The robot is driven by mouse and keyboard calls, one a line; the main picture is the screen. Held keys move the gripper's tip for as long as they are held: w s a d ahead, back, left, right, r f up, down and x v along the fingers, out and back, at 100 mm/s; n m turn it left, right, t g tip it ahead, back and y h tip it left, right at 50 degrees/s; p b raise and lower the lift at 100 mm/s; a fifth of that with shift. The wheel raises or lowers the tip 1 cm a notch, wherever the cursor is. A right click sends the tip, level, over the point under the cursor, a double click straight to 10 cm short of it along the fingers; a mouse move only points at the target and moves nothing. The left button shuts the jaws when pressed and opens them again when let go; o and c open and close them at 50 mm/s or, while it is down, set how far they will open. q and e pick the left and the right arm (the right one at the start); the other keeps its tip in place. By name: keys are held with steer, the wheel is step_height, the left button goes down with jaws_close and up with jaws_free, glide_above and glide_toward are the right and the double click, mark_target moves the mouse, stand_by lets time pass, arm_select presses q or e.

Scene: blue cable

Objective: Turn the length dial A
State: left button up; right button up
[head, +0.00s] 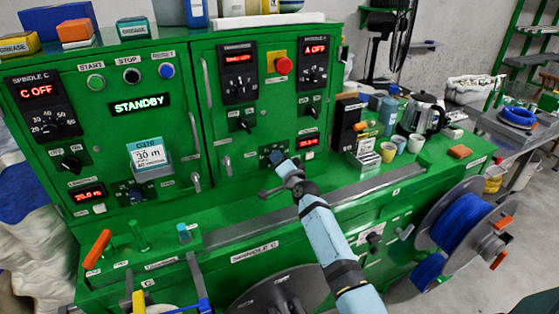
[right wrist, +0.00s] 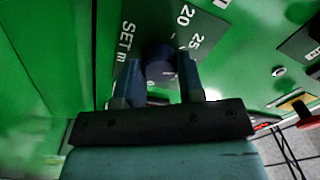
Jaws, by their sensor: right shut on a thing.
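The length dial A is a dark blue knob (head: 277,157) low on the right-hand cabinet panel. The right wrist view shows the knob (right wrist: 158,62) close up, on a dark plate marked "SET m", 20 and 25. My right gripper (head: 282,169) reaches it from the front. In the right wrist view its two fingers (right wrist: 159,77) stand on either side of the knob, shut on it. The knob's pointer cannot be made out. A red display (head: 308,142) sits right of the dial, too small to read. My left gripper is not in view.
Cups and a kettle (head: 424,115) stand to the right. A blue cable reel (head: 462,222) is at lower right.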

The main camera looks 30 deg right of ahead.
steer(key=shift+m, duration=1.6)
steer(key=o, duration=0.9)
steer(key=shift+o, duration=0.2)
steer(key=shift+s, duration=0.1)
steer(key=s+p, duration=0.4)
steer(key=s, duration=0.9)
steer(key=shift+s+a+f, duration=0.3)
steer(key=shift+s+a, duration=0.05)
